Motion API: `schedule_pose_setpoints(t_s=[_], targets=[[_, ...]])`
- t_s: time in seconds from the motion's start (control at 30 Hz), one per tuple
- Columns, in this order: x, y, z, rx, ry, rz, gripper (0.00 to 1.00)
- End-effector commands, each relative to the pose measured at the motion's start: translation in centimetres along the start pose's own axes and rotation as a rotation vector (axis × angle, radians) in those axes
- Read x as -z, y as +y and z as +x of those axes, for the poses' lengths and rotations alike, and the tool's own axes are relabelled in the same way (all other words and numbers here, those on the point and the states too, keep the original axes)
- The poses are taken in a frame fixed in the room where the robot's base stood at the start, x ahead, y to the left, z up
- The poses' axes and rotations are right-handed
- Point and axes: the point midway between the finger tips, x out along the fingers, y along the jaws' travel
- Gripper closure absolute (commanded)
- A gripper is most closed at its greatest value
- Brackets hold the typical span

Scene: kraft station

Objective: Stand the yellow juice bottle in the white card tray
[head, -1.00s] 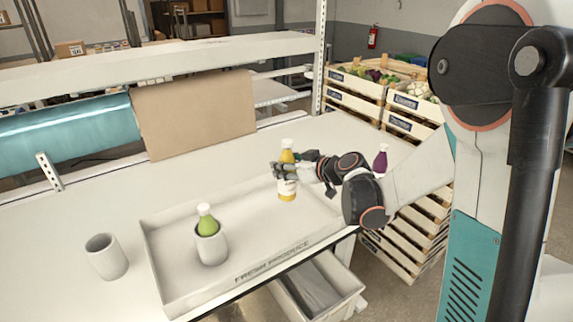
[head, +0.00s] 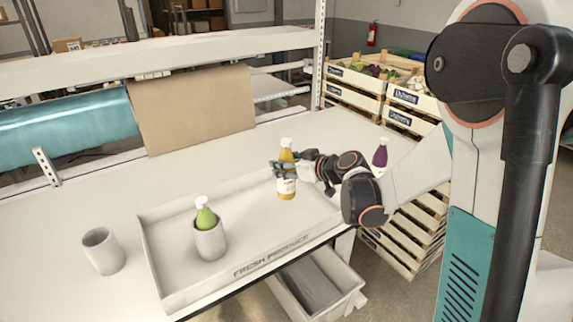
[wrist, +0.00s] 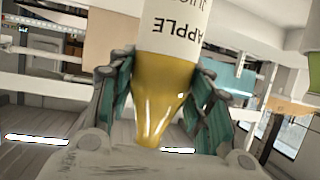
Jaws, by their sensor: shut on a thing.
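The yellow juice bottle (head: 286,187) has a white cap and a white label, and it is upright over the right part of the white card tray (head: 253,266). My gripper (head: 284,168) is shut on the bottle's upper part, coming from the right. In the wrist view the bottle (wrist: 168,85) sits between both fingers (wrist: 165,95), with "APPLE" on its label. I cannot tell whether its base touches the tray floor. A green bottle (head: 205,218) stands inside a white cup (head: 211,241) in the tray's left part.
An empty-looking white cup (head: 103,250) stands on the table left of the tray. A purple bottle (head: 380,155) stands right of my gripper, close to my arm. The tray's middle is clear. Brown paper (head: 195,110) hangs behind.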

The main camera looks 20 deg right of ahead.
Motion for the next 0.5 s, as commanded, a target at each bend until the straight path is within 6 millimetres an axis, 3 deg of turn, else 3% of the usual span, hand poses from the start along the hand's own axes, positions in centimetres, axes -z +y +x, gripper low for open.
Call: schedule_pose_setpoints(t_s=[0.5], targets=[[-2.7, 0.0, 1.1, 0.000, 0.000, 0.001, 0.92]])
